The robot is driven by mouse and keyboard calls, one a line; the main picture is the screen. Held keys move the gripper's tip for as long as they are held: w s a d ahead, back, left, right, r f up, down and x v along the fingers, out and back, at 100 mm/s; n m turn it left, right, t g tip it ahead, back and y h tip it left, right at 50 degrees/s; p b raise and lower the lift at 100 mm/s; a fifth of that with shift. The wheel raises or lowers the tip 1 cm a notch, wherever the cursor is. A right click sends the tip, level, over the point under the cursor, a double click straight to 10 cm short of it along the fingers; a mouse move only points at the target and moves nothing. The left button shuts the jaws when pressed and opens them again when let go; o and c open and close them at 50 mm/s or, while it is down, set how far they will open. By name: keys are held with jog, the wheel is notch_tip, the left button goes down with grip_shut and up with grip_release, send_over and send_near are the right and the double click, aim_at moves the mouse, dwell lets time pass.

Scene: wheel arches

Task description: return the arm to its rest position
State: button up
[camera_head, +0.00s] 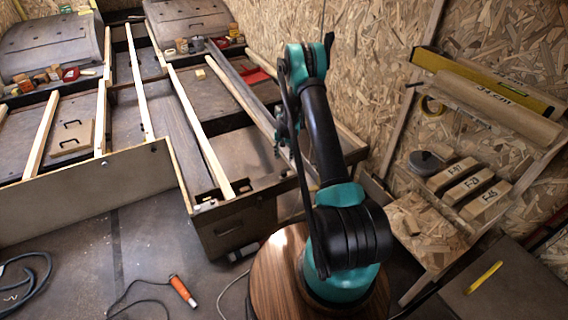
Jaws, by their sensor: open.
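My arm, teal and black, rises from a round wooden-topped base (269,277) in the lower middle. Its upper elbow is near the top middle, in front of the chipboard wall. The forearm folds back down on the left side of the upper link. My gripper (279,140) hangs small and dark at the left of the arm, above the right end of the wooden frame bed (240,165). It is open, and I see nothing held in it. Part of the wrist is hidden behind the arm's links and a cable.
Grey wheel arches (55,42) stand at the back left with small blocks and tools beside them. A shelf (425,225) with labelled wood blocks (466,185) is close on the right. An orange-handled tool (183,291) and cables lie on the otherwise open floor at lower left.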

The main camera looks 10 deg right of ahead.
jog(key=shift+r, duration=0.85)
jog(key=s+r+n+t, duration=0.1)
jog(key=s+r, duration=0.7)
jog(key=r, duration=0.4)
jog(key=s+r+n+t, duration=0.1)
jog(key=s+r+n, duration=0.1)
jog(key=s+r, duration=0.85)
jog(key=s+r+n+t, duration=0.1)
jog(key=s+r, duration=0.1)
jog(key=s, duration=1)
jog(key=s+r+n+t, duration=0.1)
jog(key=s+r, duration=0.2)
jog(key=s, duration=0.9)
jog(key=shift+s+d+r, duration=0.15)
jog(key=shift+d+r, duration=0.1)
